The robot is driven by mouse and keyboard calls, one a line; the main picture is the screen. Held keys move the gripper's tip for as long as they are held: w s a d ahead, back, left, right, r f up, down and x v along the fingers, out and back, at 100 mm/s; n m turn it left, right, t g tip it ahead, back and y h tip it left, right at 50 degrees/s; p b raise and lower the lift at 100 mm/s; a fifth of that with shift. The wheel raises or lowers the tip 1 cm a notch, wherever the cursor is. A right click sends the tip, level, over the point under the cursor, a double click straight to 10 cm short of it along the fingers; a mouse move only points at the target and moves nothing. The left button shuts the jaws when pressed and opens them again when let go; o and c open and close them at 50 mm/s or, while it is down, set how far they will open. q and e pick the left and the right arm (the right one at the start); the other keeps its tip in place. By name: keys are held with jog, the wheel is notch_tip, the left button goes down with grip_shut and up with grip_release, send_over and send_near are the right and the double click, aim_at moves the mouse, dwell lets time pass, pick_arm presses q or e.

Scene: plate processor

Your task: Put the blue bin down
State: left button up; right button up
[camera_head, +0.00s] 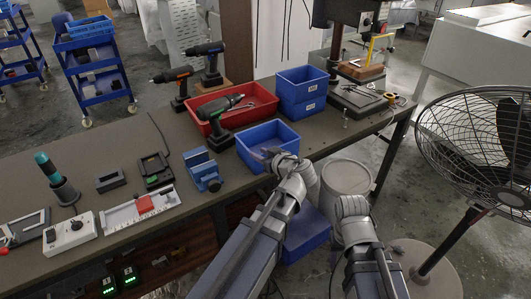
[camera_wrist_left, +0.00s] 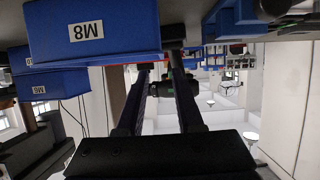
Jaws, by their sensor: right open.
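A blue bin (camera_head: 256,156) sits on the table near its front edge. In the left wrist view, which is upside down, a blue bin with an M8 label (camera_wrist_left: 125,38) fills the upper left. My left gripper (camera_head: 274,155) is at the bin's front side. Its two fingers (camera_wrist_left: 160,75) show apart in the wrist view, close to the bin's rim; I cannot tell whether the wall lies between them. My right gripper (camera_head: 352,206) is open and beyond the table's front edge; its fingers are hard to make out.
Stacked blue bins (camera_head: 299,103) stand to the right, near a drill press (camera_head: 345,60). A blue vise (camera_head: 203,172) is close on the left. A large fan (camera_head: 480,145) stands at right.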

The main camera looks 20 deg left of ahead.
pick_arm(q)
jog(key=s+d+f+m+g+h, duration=0.4)
jog(key=s+d+f+m, duration=0.2)
jog(key=s+d, duration=0.3)
jog(key=s+d+f+m+g+h, duration=0.4)
jog(key=s+d+f+m, duration=0.3)
jog(key=s+d, duration=0.3)
jog(key=shift+s+d+f+m+g+h, duration=0.2)
jog(key=shift+s+d+m+g+h, duration=0.1)
jog(key=shift+s+m+h, duration=0.4)
